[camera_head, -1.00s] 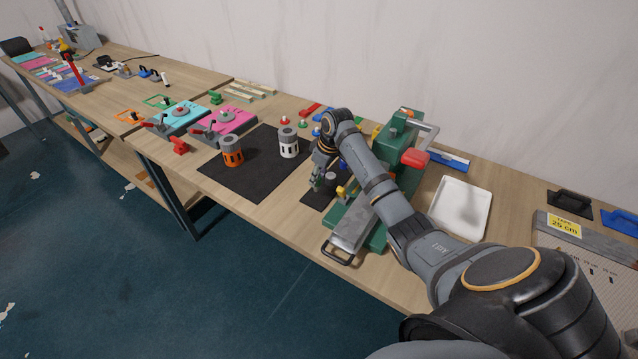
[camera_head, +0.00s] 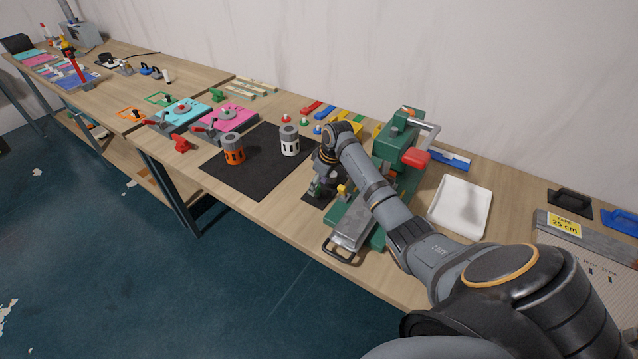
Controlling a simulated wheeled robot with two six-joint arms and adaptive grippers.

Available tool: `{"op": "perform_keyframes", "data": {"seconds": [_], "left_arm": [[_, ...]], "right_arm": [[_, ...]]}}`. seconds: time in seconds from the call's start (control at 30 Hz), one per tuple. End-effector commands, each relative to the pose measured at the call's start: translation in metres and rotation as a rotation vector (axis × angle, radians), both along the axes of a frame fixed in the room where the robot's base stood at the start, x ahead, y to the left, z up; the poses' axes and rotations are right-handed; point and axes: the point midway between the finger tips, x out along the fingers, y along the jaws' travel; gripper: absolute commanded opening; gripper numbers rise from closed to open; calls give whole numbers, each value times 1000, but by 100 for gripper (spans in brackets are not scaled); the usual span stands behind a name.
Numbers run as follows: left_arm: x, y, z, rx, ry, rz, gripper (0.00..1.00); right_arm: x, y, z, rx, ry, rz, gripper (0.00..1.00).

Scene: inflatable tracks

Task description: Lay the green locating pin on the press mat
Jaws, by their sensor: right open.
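My right gripper (camera_head: 318,184) hangs low over the small dark press mat (camera_head: 312,197), at the left side of the green press. It is open. A small green piece (camera_head: 314,188) shows at its fingertips. It looks like the green locating pin, but it is too small and too much covered by the fingers to tell whether it touches the mat. The arm hides much of the mat. My left gripper is not in view.
The green press (camera_head: 392,150) with a red handle (camera_head: 416,158) stands right of the mat. A large black mat (camera_head: 258,178) holds an orange cylinder (camera_head: 233,150) and a white cylinder (camera_head: 289,141). A white tray (camera_head: 461,207) is to the right. Small coloured pins stand behind.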

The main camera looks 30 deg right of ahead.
Motion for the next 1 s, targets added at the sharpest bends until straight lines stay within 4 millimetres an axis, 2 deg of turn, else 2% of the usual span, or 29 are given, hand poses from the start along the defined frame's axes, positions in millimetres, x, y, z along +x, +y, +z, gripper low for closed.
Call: {"op": "perform_keyframes", "data": {"seconds": [0.17,0.4,0.5,0.63,1.0], "left_arm": [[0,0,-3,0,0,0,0],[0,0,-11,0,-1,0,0],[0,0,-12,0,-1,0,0],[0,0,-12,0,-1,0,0],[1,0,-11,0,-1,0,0]], "right_arm": [[-3,-3,15,-3,-3,0,51],[-14,-7,58,-2,-3,0,51],[-17,-8,69,-1,-3,-1,51],[-18,-8,75,0,0,0,51],[-18,-8,75,0,0,0,51]]}}
